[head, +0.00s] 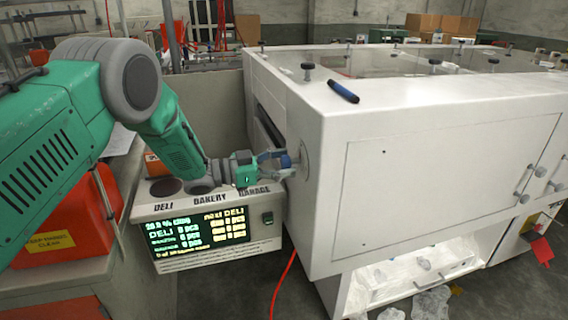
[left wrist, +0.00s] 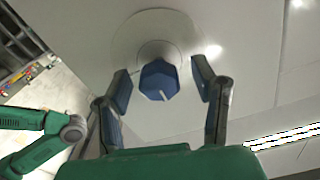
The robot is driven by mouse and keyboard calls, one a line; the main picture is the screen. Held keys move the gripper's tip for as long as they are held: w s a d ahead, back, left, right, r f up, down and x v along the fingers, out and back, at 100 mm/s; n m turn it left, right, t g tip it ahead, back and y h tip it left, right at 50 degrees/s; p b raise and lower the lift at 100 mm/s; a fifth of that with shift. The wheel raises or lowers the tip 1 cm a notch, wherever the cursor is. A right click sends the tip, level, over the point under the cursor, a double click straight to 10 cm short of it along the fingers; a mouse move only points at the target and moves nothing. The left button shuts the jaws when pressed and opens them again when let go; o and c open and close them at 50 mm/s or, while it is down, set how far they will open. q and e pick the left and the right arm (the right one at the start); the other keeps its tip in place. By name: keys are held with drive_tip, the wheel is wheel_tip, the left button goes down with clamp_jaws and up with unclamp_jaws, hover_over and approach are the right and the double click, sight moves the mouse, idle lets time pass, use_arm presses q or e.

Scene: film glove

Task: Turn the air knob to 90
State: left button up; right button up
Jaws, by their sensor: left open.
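The air knob (left wrist: 160,80) is blue with a pale pointer line and sits on a round plate on the white machine's side. In the left wrist view it lies between the two fingers of my left gripper (left wrist: 163,92), with a gap on each side. The pointer line shows near the knob's lower right. In the head view my left gripper (head: 278,163) reaches the machine's left face at the knob (head: 285,160), which is partly hidden by the fingers. My left gripper is open. My right gripper is not in view.
The white machine (head: 430,125) fills the right side. A display box (head: 215,232) labelled DELI, BAKERY, GARAGE stands just below my left gripper. An orange container (head: 65,215) is at the left. A red hose (head: 283,280) hangs below.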

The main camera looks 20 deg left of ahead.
use_arm(q)
drive_tip(key=c, duration=1.2)
drive_tip(key=shift+o, duration=0.2)
drive_tip(key=m+b, duration=0.3)
drive_tip(key=m, duration=0.2)
drive_tip(key=shift+f, duration=0.15)
drive_tip(key=m+b, duration=0.3)
drive_tip(key=m, duration=0.1)
drive_tip(key=shift+f+m, duration=0.1)
drive_tip(key=shift+m, duration=0.2)
drive_tip(key=m+b, duration=0.4)
drive_tip(key=shift+f, duration=0.1)
drive_tip(key=shift+s+m+b, duration=0.1)
drive_tip(key=shift+m+b, duration=1.8)
drive_tip(key=shift+m, duration=0.3)
drive_tip(key=shift+d, duration=0.1)
